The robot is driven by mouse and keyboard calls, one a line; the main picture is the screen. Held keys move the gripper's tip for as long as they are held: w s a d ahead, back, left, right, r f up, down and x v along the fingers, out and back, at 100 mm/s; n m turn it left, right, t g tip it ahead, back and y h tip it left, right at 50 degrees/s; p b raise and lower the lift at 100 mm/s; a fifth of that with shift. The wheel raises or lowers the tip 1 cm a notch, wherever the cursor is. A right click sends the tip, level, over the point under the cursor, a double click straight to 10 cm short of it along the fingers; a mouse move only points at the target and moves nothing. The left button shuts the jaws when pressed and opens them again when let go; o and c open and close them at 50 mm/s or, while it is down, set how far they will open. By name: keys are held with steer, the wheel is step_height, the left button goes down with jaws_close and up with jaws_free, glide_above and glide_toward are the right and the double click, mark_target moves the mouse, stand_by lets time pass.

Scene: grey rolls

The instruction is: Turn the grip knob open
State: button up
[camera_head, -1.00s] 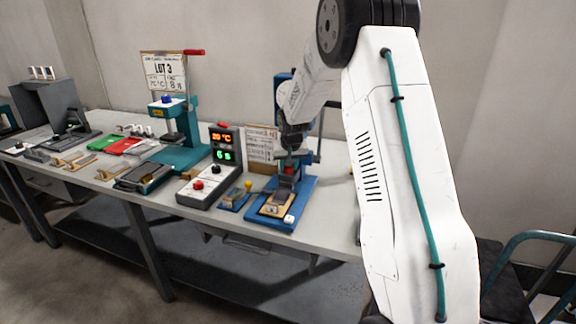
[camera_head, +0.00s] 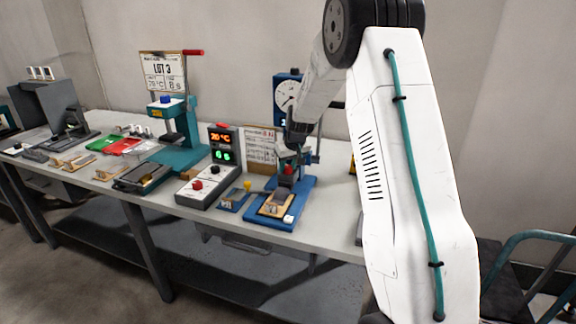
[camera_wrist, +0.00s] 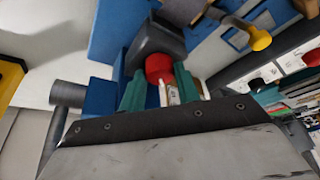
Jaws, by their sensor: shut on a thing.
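The red grip knob (camera_wrist: 159,68) sits on a dark grey block (camera_wrist: 155,38) of the blue tester in the wrist view. My gripper (camera_wrist: 160,84) has its teal fingers on either side of the knob and is shut on it. In the head view the knob (camera_head: 288,170) shows as a small red spot under my gripper (camera_head: 287,157). The blue tester's base (camera_head: 262,219) lies on the bench near its front edge. My fingers partly hide the knob's sides.
A control box (camera_head: 208,183) with a lit display stands left of the tester. A yellow-knobbed part (camera_wrist: 261,40) lies close by. A teal press (camera_head: 178,150) is further left. A round dial (camera_head: 287,95) stands behind my wrist. The wall is behind the bench.

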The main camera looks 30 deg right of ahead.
steer(key=o, duration=1)
steer(key=v, duration=0.8)
steer(key=shift+f, duration=0.1)
